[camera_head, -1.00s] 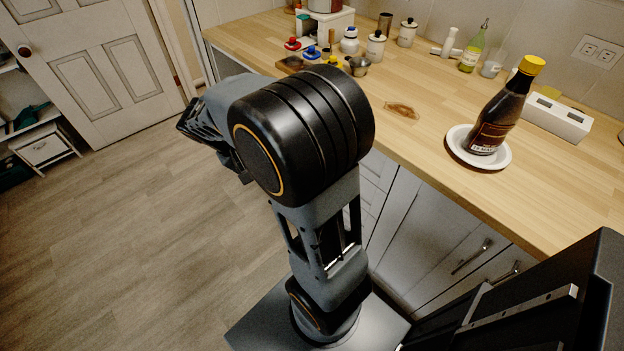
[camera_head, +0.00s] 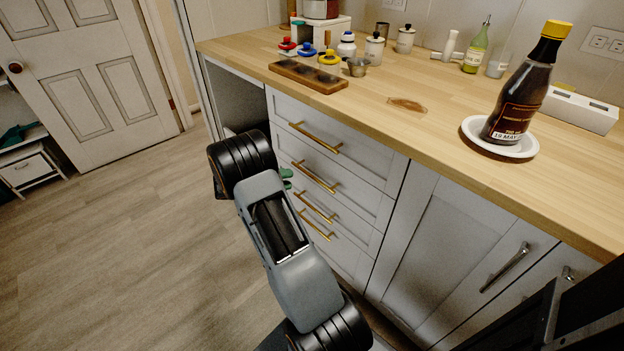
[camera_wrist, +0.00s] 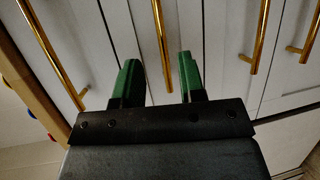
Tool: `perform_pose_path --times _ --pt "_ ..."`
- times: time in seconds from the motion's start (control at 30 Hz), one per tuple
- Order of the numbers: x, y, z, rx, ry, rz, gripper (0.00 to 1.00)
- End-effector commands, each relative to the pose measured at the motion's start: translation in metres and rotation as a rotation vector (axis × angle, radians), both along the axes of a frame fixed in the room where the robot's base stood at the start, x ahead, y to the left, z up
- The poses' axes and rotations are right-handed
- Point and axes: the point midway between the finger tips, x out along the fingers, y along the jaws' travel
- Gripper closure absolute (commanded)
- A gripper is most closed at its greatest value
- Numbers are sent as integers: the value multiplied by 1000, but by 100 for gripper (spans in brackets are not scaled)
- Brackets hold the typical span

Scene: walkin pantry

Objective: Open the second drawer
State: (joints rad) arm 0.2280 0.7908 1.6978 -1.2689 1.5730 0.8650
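A light grey drawer stack (camera_head: 335,155) stands under the wooden counter, with several gold bar handles one above another. The second drawer's handle (camera_head: 316,177) is second from the top; all drawers look closed. My gripper (camera_head: 286,178) shows as green fingertips just left of this handle, mostly hidden behind my arm. In the wrist view my gripper (camera_wrist: 158,65) is open, its two green fingers apart. The second handle (camera_wrist: 161,40) lines up with the gap between them. I cannot tell whether it is within their reach or touching.
The wooden counter (camera_head: 440,135) overhangs the drawers and holds a board (camera_head: 308,77), small jars and a dark bottle (camera_head: 520,95) on a white plate (camera_head: 472,128). Cabinet doors (camera_head: 440,240) stand right of the drawers. The floor at left is clear.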

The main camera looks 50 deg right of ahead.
Motion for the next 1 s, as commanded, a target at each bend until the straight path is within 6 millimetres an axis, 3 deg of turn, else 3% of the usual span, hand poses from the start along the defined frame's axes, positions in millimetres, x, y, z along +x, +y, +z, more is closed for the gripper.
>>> perform_pose_path --times 0.2,0.43,0.67,1.0 --pt "-20 -37 -9 2 0 -3 63" --pt "-34 -65 -14 2 -1 -1 63" --pt "-40 -77 -16 2 0 0 63" --pt "-40 -78 -16 2 0 1 64"
